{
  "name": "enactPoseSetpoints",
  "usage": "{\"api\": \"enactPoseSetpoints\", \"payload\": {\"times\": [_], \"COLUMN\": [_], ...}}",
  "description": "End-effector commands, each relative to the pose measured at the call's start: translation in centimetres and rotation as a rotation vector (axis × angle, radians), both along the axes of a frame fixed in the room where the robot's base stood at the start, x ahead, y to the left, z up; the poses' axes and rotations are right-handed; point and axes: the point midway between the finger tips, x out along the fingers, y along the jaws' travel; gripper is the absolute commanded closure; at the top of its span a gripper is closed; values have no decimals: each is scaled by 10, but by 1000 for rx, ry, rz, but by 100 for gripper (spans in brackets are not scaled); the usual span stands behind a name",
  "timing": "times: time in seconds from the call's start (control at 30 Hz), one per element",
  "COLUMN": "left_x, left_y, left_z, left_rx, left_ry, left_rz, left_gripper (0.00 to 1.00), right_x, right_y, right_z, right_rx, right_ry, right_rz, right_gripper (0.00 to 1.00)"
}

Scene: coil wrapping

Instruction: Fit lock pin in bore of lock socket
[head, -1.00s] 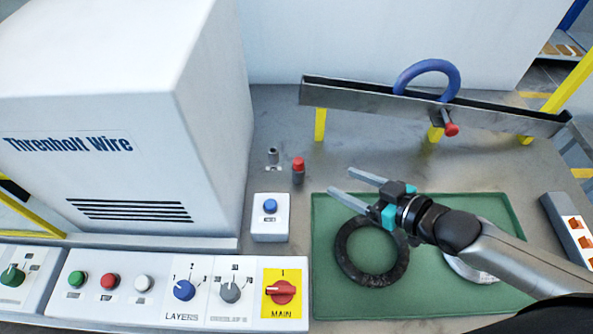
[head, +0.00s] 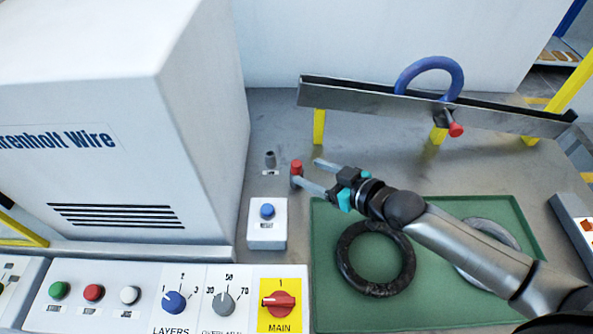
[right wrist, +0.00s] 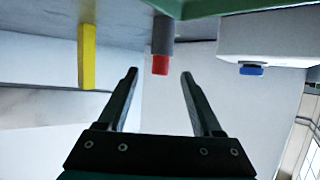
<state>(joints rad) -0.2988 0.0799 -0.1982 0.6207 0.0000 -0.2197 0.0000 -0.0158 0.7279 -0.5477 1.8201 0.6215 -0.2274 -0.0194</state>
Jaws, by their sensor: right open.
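The lock pin, a grey upright pin with a red cap (head: 296,167), stands on the grey bench. It also shows in the right wrist view (right wrist: 161,48), between the lines of the two fingers and just beyond their tips. The lock socket (head: 270,158), a small dark grey upright cylinder with a label before it, stands just left of the pin and apart from it. My right gripper (head: 308,174) is open and empty, its fingertips close to the pin. In the right wrist view the fingers (right wrist: 156,73) are spread. My left gripper is not in view.
A blue-button box (head: 267,224) stands in front of the socket. A green mat (head: 330,290) bears a black ring (head: 352,280) and a pale ring (head: 470,272). A rail (head: 380,105) with a blue ring (head: 403,82) and a red-ended peg (head: 455,129) runs behind. A white machine housing (head: 200,120) bounds the left.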

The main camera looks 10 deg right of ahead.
Motion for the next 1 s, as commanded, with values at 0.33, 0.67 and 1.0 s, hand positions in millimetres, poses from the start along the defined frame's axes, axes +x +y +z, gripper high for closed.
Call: {"api": "enactPoseSetpoints", "payload": {"times": [0.33,0.67,1.0], "left_x": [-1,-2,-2], "left_y": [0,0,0], "left_z": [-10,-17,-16], "left_rx": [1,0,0], "left_ry": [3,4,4], "left_rz": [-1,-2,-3], "left_gripper": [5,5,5], "right_x": [25,44,44], "right_y": [17,31,30], "right_z": [-8,-18,-17], "right_rx": [3,0,0], "right_ry": [-3,1,0], "right_rz": [0,1,0], "right_gripper": [33,33,52]}}
